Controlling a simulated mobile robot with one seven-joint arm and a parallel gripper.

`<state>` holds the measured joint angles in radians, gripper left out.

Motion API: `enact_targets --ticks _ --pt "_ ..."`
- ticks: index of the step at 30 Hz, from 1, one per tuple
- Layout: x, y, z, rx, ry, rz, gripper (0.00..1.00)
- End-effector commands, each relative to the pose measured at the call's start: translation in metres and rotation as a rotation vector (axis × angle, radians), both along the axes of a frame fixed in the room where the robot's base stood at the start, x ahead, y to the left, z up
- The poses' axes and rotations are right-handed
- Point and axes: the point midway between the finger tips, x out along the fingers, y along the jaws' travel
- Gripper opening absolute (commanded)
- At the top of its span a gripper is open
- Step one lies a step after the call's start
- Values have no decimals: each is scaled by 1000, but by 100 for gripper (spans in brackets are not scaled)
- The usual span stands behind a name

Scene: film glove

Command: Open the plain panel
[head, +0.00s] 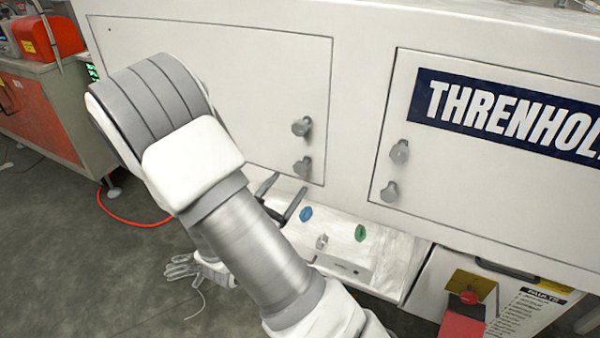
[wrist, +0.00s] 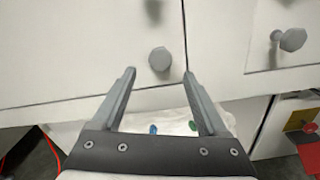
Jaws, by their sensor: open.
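The plain panel (head: 240,90) is a white door without a label, on the left of the white cabinet front. It looks flush with the cabinet. Two grey knobs, an upper one (head: 301,127) and a lower one (head: 303,167), sit near its right edge. My gripper (head: 281,197) is open and empty, below the lower knob in the head view. In the wrist view the plain panel (wrist: 75,50) fills the upper left. There the lower knob (wrist: 160,59) appears between and just beyond my open fingertips (wrist: 159,75), with no visible contact. My arm hides part of the panel's left side.
A second panel with a THRENHOLD label (head: 510,115) and two knobs (head: 399,151) is to the right. Below is a white shelf (head: 395,255) with blue (head: 306,213), green (head: 361,232) and grey knobs. A glove (head: 185,267) and a red cable (head: 130,220) lie on the floor.

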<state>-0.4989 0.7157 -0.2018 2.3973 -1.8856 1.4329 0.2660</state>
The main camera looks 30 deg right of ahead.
Motion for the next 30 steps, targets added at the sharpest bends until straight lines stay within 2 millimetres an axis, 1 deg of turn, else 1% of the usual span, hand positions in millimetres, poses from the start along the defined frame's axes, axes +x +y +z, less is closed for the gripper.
enact_targets --ticks 1,3,9,15,23,24,25,29,30 --pt "7 -10 -1 0 -5 -6 76" --pt "15 -22 -2 0 -4 -5 76" --pt "36 -47 -1 0 -4 -4 76" --pt "45 -58 0 -1 -2 -1 76" --pt "46 -59 1 -1 -1 0 76" --pt "46 -59 1 -1 -1 0 74" --pt "46 -59 1 -1 -1 0 69" --pt "46 -59 1 -1 -1 0 45" --pt "46 -59 0 -1 -1 0 38"
